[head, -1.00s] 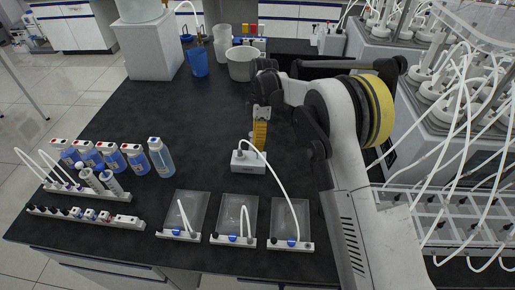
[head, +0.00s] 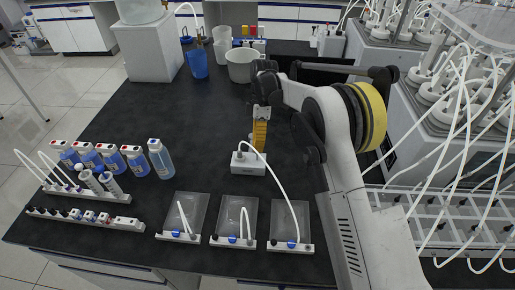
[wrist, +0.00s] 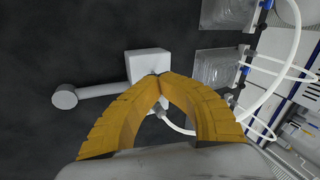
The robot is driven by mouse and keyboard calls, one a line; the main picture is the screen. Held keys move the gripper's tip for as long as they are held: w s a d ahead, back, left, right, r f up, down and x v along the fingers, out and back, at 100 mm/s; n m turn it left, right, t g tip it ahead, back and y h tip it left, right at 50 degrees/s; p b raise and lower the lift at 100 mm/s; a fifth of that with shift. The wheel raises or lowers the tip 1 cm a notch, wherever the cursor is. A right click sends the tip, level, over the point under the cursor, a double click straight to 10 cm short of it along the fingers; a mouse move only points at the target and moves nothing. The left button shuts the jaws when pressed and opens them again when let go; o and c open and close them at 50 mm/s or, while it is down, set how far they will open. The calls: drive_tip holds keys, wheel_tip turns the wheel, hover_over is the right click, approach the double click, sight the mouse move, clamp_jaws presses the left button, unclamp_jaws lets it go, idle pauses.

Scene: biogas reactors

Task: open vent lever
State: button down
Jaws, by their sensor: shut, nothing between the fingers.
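A small white box (head: 248,163) stands on the black bench in the head view, with a curved white tube running from it. In the wrist view, the white box (wrist: 148,66) has a straight white bar (wrist: 104,91) reaching left to a thick round end (wrist: 65,97); this may be the vent lever, but I cannot tell for sure. My gripper (head: 259,148) has yellow fingers pointing down at the box. In the wrist view, my gripper (wrist: 160,77) is shut and empty, its tips overlapping the box's lower edge. Contact cannot be told. The bar is not clear in the head view.
Several clear flat bags (head: 236,216) with white end bars lie along the front edge. Blue-liquid bottles (head: 161,157) and a white valve strip (head: 85,217) are at left. Beakers (head: 241,65) stand behind. A rack of white-tubed reactors (head: 450,90) is at right. The bench's middle left is clear.

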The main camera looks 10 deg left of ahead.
drive_tip(key=c, duration=2.1)
unclamp_jaws()
drive_tip(key=shift+d+f, duration=0.1)
drive_tip(key=shift+c, duration=0.2)
drive_tip(key=o, duration=0.7)
drive_tip(key=shift+w, duration=0.1)
drive_tip(key=v, duration=1.2)
